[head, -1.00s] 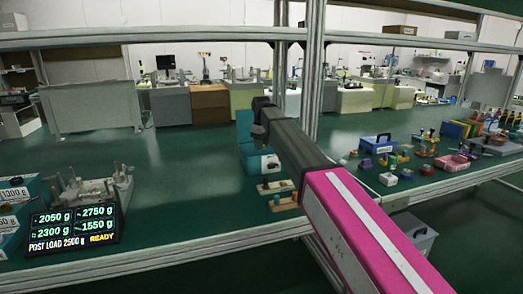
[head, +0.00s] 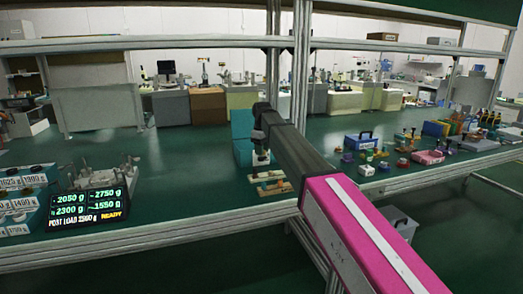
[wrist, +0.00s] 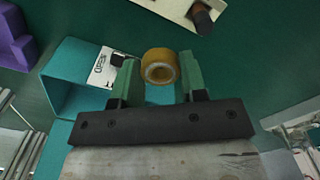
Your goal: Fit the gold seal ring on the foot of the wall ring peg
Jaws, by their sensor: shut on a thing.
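The gold seal ring (wrist: 160,66) is held between the green fingertips of my gripper (wrist: 160,76) in the wrist view, its hole facing the camera. My gripper also shows small in the head view (head: 261,157), over the bench near low pale boards (head: 270,186); the ring cannot be made out there. A pale board (wrist: 168,7) with a dark, brown-tipped peg (wrist: 201,17) lies beyond the ring at the top of the wrist view, apart from it. I cannot tell whether this is the wall ring peg, and its foot is not clear.
A teal open box (wrist: 62,82) lies left of my gripper in the wrist view, with a purple block (wrist: 12,40) farther left. In the head view, a blue case (head: 362,141) and several small parts stand right. A weight display (head: 88,207) stands left. Metal posts (head: 300,70) rise behind my arm.

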